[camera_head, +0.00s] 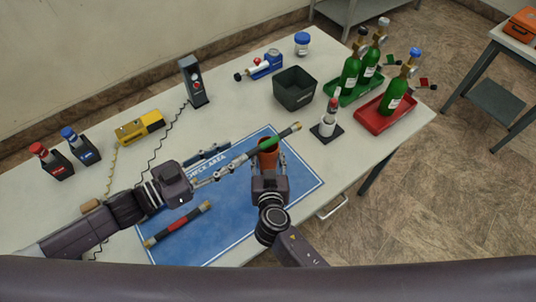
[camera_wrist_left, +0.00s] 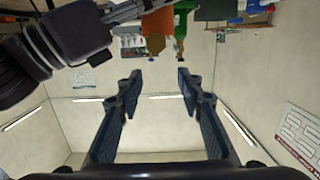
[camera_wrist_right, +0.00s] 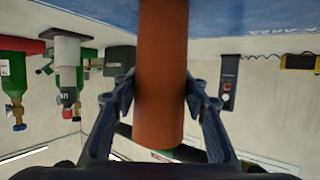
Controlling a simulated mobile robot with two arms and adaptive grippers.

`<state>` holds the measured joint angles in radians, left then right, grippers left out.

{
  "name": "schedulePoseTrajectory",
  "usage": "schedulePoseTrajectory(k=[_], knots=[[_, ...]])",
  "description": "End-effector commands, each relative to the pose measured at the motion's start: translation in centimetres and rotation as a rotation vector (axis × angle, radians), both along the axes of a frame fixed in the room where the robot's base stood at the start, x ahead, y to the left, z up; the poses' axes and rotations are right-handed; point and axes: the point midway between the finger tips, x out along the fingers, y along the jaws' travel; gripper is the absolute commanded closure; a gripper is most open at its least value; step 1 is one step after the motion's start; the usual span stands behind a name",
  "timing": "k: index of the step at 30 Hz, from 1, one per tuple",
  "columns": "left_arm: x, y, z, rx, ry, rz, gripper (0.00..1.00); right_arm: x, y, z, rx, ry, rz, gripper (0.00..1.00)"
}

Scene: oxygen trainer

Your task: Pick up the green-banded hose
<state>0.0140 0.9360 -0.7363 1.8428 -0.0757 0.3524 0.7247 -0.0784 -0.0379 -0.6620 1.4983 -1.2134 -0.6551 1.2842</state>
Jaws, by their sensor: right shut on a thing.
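The green-banded hose (camera_head: 285,135) runs at a slant above the blue mat, with its green band (camera_head: 271,143) by the top of an orange cylinder. My right gripper (camera_head: 268,172) is shut on that orange cylinder (camera_wrist_right: 161,75), which also shows in the head view (camera_head: 268,159). In the right wrist view the dark hose with its green part (camera_wrist_right: 188,152) passes behind the cylinder; whether they touch I cannot tell. My left gripper (camera_head: 217,166) is open, left of the hose's near end; its fingers (camera_wrist_left: 155,95) stand apart with nothing seen between them.
A red-banded hose (camera_head: 178,224) lies on the blue mat (camera_head: 225,232). A dark bin (camera_head: 295,90), a small stand with a white and red item (camera_head: 328,122), and green bottles (camera_head: 396,92) in red (camera_head: 378,122) and green trays occupy the far right. A yellow device (camera_head: 139,126) is at left.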

Motion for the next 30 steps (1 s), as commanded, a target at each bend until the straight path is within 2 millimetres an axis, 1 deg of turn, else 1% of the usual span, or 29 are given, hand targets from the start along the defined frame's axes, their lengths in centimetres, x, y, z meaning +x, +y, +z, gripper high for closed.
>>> schedulePoseTrajectory(k=[3,8,16,19,20,23,27,30], knots=[[-0.6,0.8,0.1,0.001,0.000,-0.001,0.66,0.0,0.0,0.1,0.000,-0.002,0.000,0.85],[-0.8,1.1,0.2,0.000,-0.002,-0.001,0.66,0.0,0.0,0.1,0.000,-0.002,0.000,0.85],[-0.7,1.1,0.2,0.000,-0.002,0.000,0.66,0.1,0.0,0.1,0.000,-0.002,0.000,0.85],[0.0,1.0,0.5,-0.002,0.001,0.015,0.66,0.1,0.0,0.1,0.000,-0.002,0.000,0.85],[0.5,1.0,0.6,-0.001,0.003,0.025,0.66,0.1,0.0,0.1,0.000,-0.002,0.000,0.85],[3.0,0.8,1.1,0.001,0.017,0.077,0.66,0.1,0.0,0.1,0.000,-0.002,0.000,0.85],[7.6,0.0,2.1,0.010,0.071,0.168,0.66,0.1,0.0,0.1,0.000,-0.002,0.000,0.85],[10.5,-0.8,2.7,0.032,0.128,0.218,0.66,0.1,0.0,0.1,0.000,-0.002,0.000,0.85]])
